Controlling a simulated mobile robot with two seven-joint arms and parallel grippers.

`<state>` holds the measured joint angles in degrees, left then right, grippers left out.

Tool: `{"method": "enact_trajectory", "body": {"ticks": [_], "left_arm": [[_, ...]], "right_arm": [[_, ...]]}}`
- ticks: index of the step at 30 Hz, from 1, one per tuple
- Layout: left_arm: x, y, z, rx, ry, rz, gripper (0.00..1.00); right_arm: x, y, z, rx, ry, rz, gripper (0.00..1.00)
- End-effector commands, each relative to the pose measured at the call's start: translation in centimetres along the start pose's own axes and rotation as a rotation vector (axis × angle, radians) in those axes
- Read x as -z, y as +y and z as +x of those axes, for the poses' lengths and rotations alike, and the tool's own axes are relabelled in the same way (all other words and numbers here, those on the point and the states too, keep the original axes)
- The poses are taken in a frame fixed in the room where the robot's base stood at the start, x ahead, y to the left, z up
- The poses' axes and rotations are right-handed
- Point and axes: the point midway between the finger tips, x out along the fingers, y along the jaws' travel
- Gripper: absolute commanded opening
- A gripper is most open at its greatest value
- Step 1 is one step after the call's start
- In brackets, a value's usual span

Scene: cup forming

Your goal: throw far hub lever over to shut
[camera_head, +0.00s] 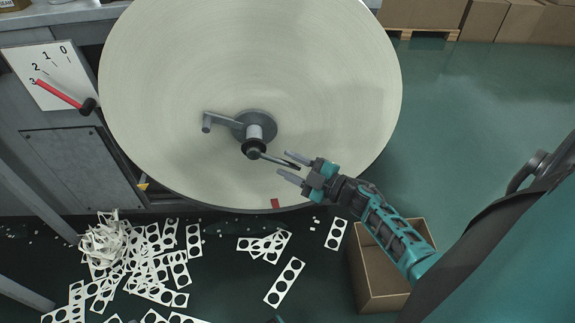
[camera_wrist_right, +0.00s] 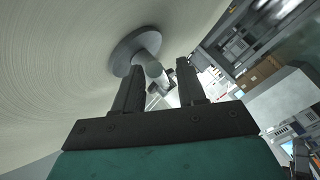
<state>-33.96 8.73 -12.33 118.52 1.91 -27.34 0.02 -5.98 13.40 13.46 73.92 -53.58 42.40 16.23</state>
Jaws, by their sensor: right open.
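A large cream paper reel (camera_head: 330,70) fills the upper middle of the head view. At its centre is a round grey hub flange (camera_head: 264,122), with a grey lever (camera_head: 222,120) pointing left. A shaft with a dark end (camera_head: 254,149) comes out of the hub, and a thin dark lever (camera_head: 275,158) runs from it to the right. My right gripper (camera_head: 287,165) is open, its fingers on either side of this lever's outer end; contact cannot be told. In the wrist view, the shaft (camera_wrist_right: 152,68) shows between the open fingers (camera_wrist_right: 160,85). My left gripper is not in view.
A dial plate (camera_head: 50,70) with a red pointer (camera_head: 58,93) near 3 is at the left. Punched paper scraps (camera_head: 150,260) litter the dark floor below the reel. An open cardboard box (camera_head: 375,285) stands under my right arm. The green floor at the right is clear.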

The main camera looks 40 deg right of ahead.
Motion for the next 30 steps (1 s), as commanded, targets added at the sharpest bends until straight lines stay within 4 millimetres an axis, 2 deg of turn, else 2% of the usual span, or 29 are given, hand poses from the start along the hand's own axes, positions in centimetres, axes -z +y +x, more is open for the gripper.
{"method": "enact_trajectory", "body": {"ticks": [4, 13, 26, 30], "left_arm": [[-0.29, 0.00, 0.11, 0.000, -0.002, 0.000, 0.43], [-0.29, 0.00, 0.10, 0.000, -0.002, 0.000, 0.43], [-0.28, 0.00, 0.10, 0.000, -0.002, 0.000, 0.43], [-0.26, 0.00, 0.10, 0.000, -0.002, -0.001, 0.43]], "right_arm": [[0.01, -0.02, 1.08, 0.000, 0.001, 0.000, 0.40], [0.02, 0.00, 1.27, 0.001, 0.000, 0.000, 0.40], [0.01, 0.01, 1.24, 0.000, 0.000, 0.000, 0.00], [0.01, 0.01, 1.23, 0.000, 0.000, -0.001, 0.00]]}}
